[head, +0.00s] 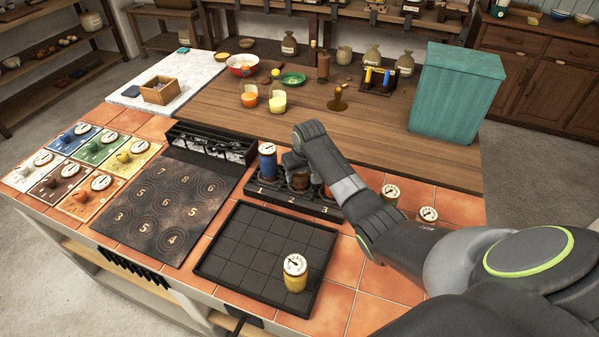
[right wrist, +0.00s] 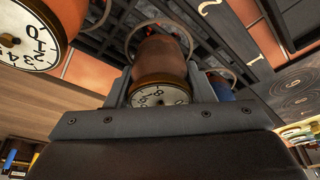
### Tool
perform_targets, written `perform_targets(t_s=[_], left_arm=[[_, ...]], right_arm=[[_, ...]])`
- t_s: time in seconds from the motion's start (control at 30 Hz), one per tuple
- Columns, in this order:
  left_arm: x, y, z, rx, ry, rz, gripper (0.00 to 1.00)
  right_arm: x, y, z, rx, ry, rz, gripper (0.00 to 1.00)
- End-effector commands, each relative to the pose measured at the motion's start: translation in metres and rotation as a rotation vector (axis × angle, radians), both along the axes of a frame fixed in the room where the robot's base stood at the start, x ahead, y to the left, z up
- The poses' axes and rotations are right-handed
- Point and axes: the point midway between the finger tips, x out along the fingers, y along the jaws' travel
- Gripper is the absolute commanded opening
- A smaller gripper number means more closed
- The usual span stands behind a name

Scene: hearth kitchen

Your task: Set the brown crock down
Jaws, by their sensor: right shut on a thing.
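The brown crock (head: 299,182) is between the fingers of my right gripper (head: 293,165), which is shut on it. It is at the middle of the black rack (head: 262,210) marked 1, 2, 3, near the 2. In the right wrist view the brown crock (right wrist: 160,62) looks upright, with a white dial on its lid. I cannot tell whether its base touches the rack. A blue crock (head: 267,165) stands at 1; it also shows in the right wrist view (right wrist: 219,90). An orange-brown crock (right wrist: 62,12) is close on the other side. My left gripper is out of view.
A yellow crock (head: 295,280) stands on the black grid tray (head: 240,240) in front. More dial-lidded crocks (head: 390,194) stand right of my arm. A dark numbered hob (head: 160,200) lies left of the rack. A teal box (head: 456,95) stands behind right.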

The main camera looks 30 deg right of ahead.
Motion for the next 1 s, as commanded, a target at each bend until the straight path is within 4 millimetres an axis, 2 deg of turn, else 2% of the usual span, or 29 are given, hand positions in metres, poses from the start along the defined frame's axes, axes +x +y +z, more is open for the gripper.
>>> perform_targets(t_s=[0.1,0.13,0.27,0.67,0.87,1.0], left_arm=[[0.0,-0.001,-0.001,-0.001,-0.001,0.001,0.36],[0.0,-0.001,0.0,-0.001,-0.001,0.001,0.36],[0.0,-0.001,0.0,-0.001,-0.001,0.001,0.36],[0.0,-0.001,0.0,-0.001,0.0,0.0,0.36],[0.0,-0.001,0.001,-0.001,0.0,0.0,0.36],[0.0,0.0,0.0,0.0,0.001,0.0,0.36]], right_arm=[[0.001,0.0,-0.002,0.0,-0.002,0.0,0.18],[0.0,0.0,-0.002,0.0,-0.001,0.0,0.52],[0.0,0.0,-0.002,0.0,-0.001,0.0,0.69],[0.0,0.0,0.004,0.0,-0.001,0.0,0.7],[-0.007,0.001,0.028,0.001,-0.005,0.0,0.7],[-0.015,0.0,0.054,-0.001,-0.005,0.0,0.7]])
